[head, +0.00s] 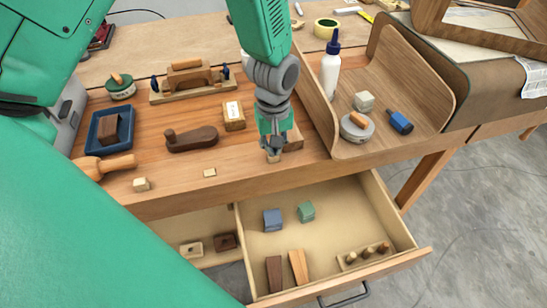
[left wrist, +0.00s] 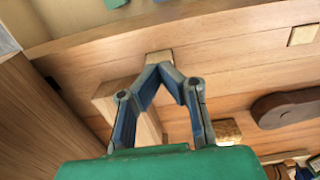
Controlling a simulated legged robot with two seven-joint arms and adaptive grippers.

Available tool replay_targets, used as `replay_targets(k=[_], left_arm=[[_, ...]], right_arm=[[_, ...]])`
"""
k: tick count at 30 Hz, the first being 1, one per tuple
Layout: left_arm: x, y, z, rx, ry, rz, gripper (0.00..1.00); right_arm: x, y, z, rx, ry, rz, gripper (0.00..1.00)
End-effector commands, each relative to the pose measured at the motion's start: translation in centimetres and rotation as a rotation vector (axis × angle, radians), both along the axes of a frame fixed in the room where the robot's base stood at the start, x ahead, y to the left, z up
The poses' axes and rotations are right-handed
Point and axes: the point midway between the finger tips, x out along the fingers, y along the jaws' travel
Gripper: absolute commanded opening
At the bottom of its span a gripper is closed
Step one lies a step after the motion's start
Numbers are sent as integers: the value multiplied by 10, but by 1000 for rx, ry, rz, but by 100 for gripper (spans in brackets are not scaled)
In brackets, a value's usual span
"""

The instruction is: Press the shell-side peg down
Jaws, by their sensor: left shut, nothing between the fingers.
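My left gripper (head: 273,153) points straight down at the front edge of the bench, its fingers shut with nothing between them. Its tips are at a small pale wooden peg (head: 273,159), the one nearer the bent wood shell (head: 423,84). In the left wrist view the fingertips (left wrist: 160,66) overlap the near edge of the peg's square top (left wrist: 159,57); I cannot tell whether they touch it. A second square peg top (head: 209,172) shows further left along the bench edge and looks nearly flush. My right gripper is not in view.
A wooden block (head: 293,138) stands close beside the gripper. The shell holds a white bottle (head: 330,68), a round puck (head: 357,127) and a blue item (head: 399,122). An open drawer (head: 340,217) with several blocks juts out below. A dark wooden handle (head: 192,139) lies left.

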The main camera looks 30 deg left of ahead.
Motion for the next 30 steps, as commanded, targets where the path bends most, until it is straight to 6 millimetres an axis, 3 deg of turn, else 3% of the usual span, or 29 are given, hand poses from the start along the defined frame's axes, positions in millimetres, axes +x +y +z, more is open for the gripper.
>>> replay_targets(k=[30], left_arm=[[0, 0, -24, 1, 2, 0, 0]], right_arm=[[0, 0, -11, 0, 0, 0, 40]])
